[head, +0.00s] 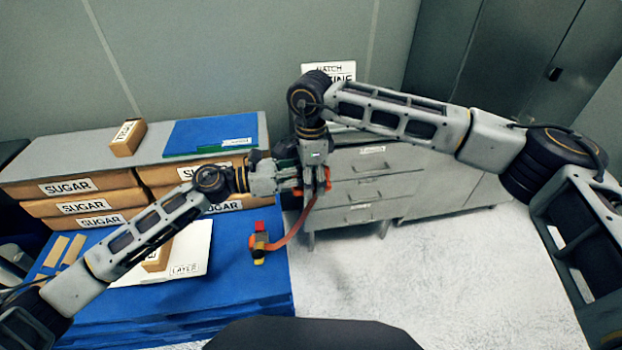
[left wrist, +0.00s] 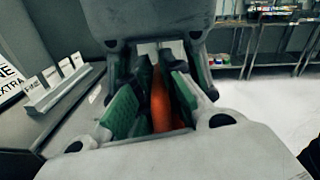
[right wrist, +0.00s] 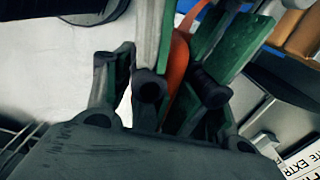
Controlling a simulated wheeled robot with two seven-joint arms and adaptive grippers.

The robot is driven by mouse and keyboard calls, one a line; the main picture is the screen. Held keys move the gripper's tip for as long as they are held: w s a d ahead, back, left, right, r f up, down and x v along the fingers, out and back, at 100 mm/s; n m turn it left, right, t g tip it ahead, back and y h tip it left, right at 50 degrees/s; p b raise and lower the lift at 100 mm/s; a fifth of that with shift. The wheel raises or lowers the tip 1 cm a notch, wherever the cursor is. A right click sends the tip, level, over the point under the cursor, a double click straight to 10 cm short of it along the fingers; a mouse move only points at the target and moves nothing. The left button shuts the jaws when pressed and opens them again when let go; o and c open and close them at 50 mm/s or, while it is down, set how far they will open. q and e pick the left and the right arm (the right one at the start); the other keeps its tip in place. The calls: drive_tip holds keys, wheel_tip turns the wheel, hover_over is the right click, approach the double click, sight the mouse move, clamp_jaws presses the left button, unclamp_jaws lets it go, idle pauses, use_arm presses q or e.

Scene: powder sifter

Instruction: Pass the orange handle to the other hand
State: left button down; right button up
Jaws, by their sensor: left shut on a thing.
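The orange handle (head: 295,230) is a long curved strip in the head view. It runs from my two grippers down and left to a small red, yellow and dark piece (head: 260,243) at the blue stack's right edge. My left gripper (head: 297,177) comes in from the left and is shut on the handle's upper part; the handle shows between its green pads in the left wrist view (left wrist: 160,105). My right gripper (head: 320,188) points down at the same spot. The handle passes between its green-padded fingers in the right wrist view (right wrist: 178,70); whether they grip it is unclear.
Sugar boxes (head: 85,207) stand in stacks at the left under a grey top with a blue sheet (head: 212,134) and a small box (head: 128,137). The blue stack (head: 240,285) is in front. A grey drawer cabinet (head: 365,190) stands behind; the pale floor at right is clear.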

drive_tip(key=c, duration=0.5)
use_arm(q)
drive_tip(key=c, duration=2)
unclamp_jaws()
use_arm(e)
drive_tip(key=shift+c, duration=0.9)
use_arm(q)
drive_tip(key=o, duration=0.4)
drive_tip(key=shift+o, duration=0.6)
drive_tip(key=shift+v, duration=1.1)
use_arm(e)
drive_tip(key=shift+w+d, duration=0.1)
drive_tip(key=shift+w, duration=0.05)
clamp_jaws()
use_arm(q)
drive_tip(key=shift+v, duration=0.85)
use_arm(e)
drive_tip(key=shift+d, duration=0.1)
drive_tip(key=shift+a, duration=0.2)
use_arm(q)
drive_tip(key=shift+v, duration=4.05)
